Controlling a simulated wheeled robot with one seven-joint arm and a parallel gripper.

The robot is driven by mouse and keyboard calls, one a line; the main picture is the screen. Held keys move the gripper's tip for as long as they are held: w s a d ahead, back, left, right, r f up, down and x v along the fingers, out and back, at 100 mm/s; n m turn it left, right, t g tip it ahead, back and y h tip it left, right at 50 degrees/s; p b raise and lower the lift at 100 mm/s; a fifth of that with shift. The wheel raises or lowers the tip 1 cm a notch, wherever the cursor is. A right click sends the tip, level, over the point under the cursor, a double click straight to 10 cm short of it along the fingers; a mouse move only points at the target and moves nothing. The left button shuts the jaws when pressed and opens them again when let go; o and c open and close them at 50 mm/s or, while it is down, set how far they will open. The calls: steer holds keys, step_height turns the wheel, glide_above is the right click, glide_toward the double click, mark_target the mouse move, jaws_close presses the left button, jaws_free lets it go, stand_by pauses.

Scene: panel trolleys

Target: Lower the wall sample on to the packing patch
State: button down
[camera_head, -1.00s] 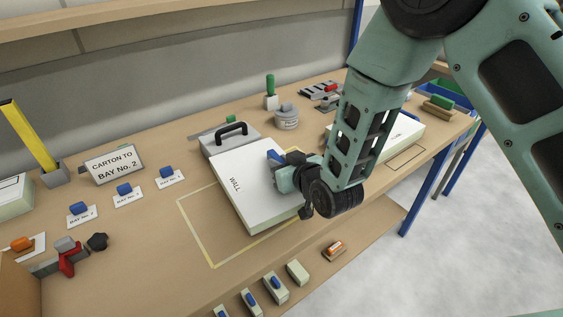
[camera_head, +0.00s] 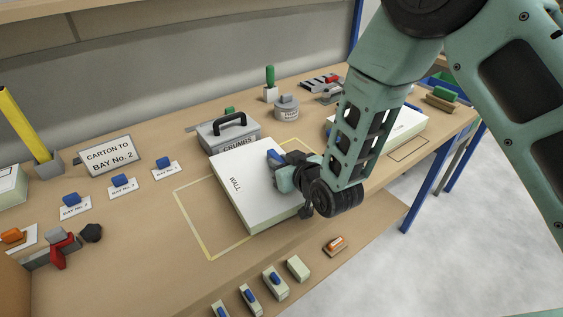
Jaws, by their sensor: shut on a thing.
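The wall sample (camera_head: 240,190) is a thick white slab with a dark printed word on its top face. It lies roughly flat over the right part of the packing patch, a yellow-outlined rectangle (camera_head: 190,223) on the bench. The patch's left part is bare; its right part is mostly hidden by the slab and my arm. My gripper (camera_head: 284,172) is at the slab's right side, shut at a blue grip (camera_head: 274,157) on it. The fingertips are partly hidden. I cannot tell whether the slab's underside touches the bench.
A grey box marked CRUMBS (camera_head: 228,135) with a black handle stands close behind the slab. A grey tub (camera_head: 287,108) is farther back. Another white slab (camera_head: 405,127) lies to the right behind my arm. Several small blocks (camera_head: 275,285) line the front.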

steer(key=shift+f+b, duration=0.6)
steer(key=shift+b, duration=0.05)
steer(key=c, duration=1.2)
jaws_free()
steer(key=b+v, duration=0.1)
steer(key=v, duration=0.8)
steer(key=shift+b, duration=0.3)
steer(key=p+v, duration=0.3)
steer(key=shift+r, duration=0.35)
steer(key=shift+f+p+v, duration=0.15)
steer(key=shift+p+v, duration=1.15)
steer(key=shift+p, duration=1.5)
steer(key=shift+f+p+v, duration=0.15)
steer(key=shift+p+v, duration=1.15)
steer(key=shift+p, duration=1.5)
steer(key=shift+s, duration=0.1)
